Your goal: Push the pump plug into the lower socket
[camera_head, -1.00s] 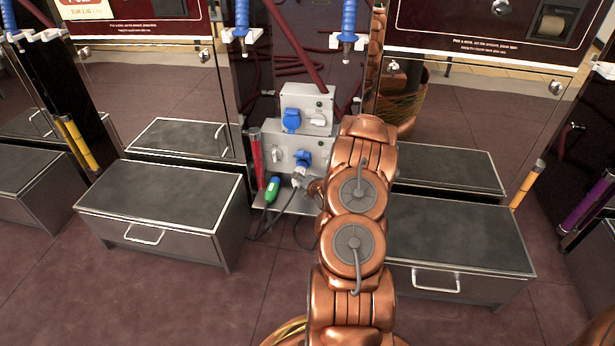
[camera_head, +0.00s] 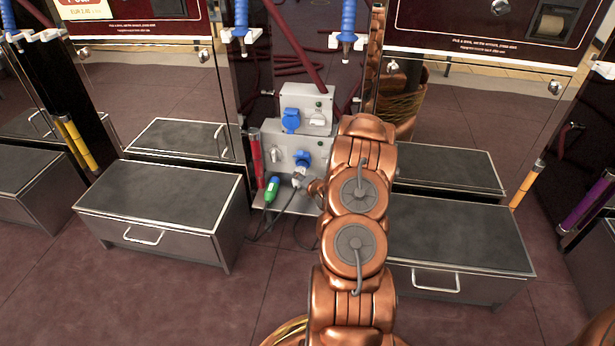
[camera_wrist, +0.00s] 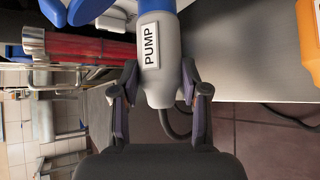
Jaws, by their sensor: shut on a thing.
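The pump plug (camera_wrist: 160,70) is grey with a white "PUMP" label and a blue front end at the top of the wrist view. My gripper (camera_wrist: 158,100) is shut on its grey body, one finger on each side. In the head view the plug (camera_head: 298,174) is small, just below the blue lower socket (camera_head: 302,158) on the lower grey box. The plug's front is at the socket's mouth. I cannot tell how deep it sits. My gripper (camera_head: 315,187) is partly hidden by my arm there.
The upper box (camera_head: 306,101) carries another blue socket (camera_head: 291,120) and a switch. Step boxes flank both sides.

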